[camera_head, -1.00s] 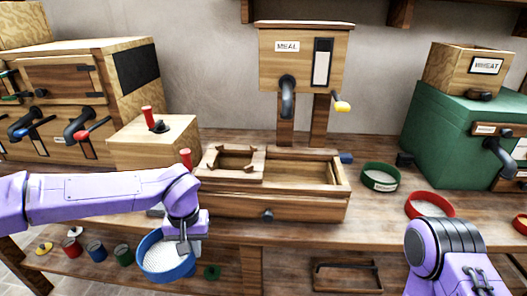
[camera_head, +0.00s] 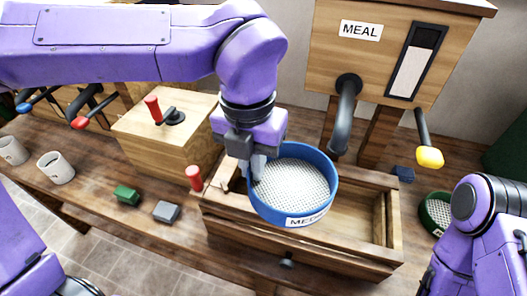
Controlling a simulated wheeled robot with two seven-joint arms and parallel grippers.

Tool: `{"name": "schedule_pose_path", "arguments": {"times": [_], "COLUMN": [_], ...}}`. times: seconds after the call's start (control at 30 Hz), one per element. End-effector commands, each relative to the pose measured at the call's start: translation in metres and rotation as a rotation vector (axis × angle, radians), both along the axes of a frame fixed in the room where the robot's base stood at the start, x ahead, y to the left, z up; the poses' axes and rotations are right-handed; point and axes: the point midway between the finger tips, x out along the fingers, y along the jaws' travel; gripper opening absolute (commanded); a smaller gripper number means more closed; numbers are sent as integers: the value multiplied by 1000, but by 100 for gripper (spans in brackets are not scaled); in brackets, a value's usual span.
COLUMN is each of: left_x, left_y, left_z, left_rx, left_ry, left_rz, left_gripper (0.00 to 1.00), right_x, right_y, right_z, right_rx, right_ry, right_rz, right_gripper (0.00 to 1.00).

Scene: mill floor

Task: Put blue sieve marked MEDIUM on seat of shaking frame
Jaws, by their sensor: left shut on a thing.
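The blue sieve (camera_head: 325,205) has a pale mesh and a white label of which "MED" reads. My left gripper (camera_head: 258,165) is shut on its left rim and holds it up, roughly level. In the picture the sieve overlaps the left part of the wooden shaking frame (camera_head: 240,222), and I cannot tell the gap between them. The seat is mostly hidden behind the sieve and my gripper. My right arm shows at the right edge, but its gripper is out of view.
The meal box (camera_head: 385,50) with a dark spout (camera_head: 345,112) and a yellow-handled crank (camera_head: 429,156) stands close behind the sieve. A wooden box (camera_head: 165,140) with red handle is at left. A green sieve (camera_head: 436,212) lies right.

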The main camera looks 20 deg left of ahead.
Motion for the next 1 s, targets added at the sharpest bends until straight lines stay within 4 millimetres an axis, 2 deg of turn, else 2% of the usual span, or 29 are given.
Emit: {"name": "schedule_pose_path", "arguments": {"times": [0.13,0.27,0.4,0.53,0.8,0.9,1.0], "left_x": [12,40,69,84,103,101,102], "left_y": [11,34,60,75,93,92,92], "left_z": [-3,-18,-37,-68,-100,-120,-128], "left_rx": [-1,-1,1,0,1,1,-1], "left_ry": [4,5,5,6,4,4,1], "left_rz": [47,43,40,39,41,39,40], "left_gripper": [0,0,0,0,0,0,0], "right_x": [-1,-1,0,0,0,0,0], "right_y": [0,0,0,0,0,0,0], "right_z": [10,24,36,40,48,48,48], "right_rx": [0,0,0,0,0,0,0], "right_ry": [1,2,1,1,1,1,1], "right_rz": [0,0,0,0,0,0,0], "right_gripper": [43,43,43,43,43,43,43]}}
